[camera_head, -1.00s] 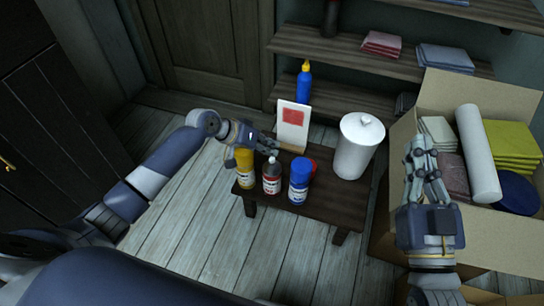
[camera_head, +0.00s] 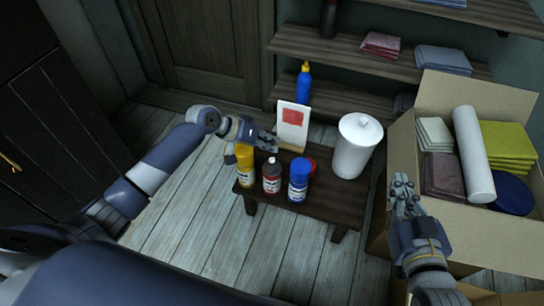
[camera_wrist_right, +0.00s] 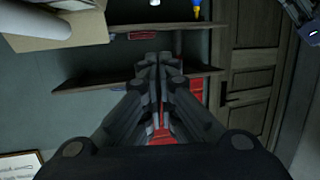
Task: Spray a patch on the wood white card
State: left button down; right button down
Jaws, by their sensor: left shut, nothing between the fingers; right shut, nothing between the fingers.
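The white card (camera_head: 291,136) stands upright in a small wooden base on the low dark table (camera_head: 325,207). It bears a red patch (camera_head: 293,117). A yellow can (camera_head: 245,168), a grey can with a red label (camera_head: 271,177) and a blue can (camera_head: 299,180) stand in front of it. My left gripper (camera_head: 272,143) is shut and empty, above the cans and close to the card's lower left; contact cannot be told. My right gripper (camera_head: 402,183) is shut and empty beside the cardboard box; its closed fingers also show in the right wrist view (camera_wrist_right: 157,62).
A white lidded canister (camera_head: 356,148) stands at the table's right. The open cardboard box (camera_head: 400,150) holds a white roll and several stacks. Shelves (camera_head: 350,52) behind hold folded cloths and a blue bottle with a yellow top (camera_head: 304,88). The floor in front is clear.

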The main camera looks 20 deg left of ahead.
pick_arm(q)
jog(key=shift+r+p, duration=0.4)
jog(key=shift+r, duration=0.05)
jog(key=shift+r+p, duration=1.2)
pick_arm(e)
jog(key=s+d+f+g+h, duration=0.2)
jog(key=s+d+f+g, duration=0.2)
jog(key=s+f+g, duration=0.5)
notch_tip(320, 180, down, 3)
jog(key=s, duration=0.2)
jog(key=shift+s+d+h, duration=0.35)
jog(key=shift+s+h, duration=0.05)
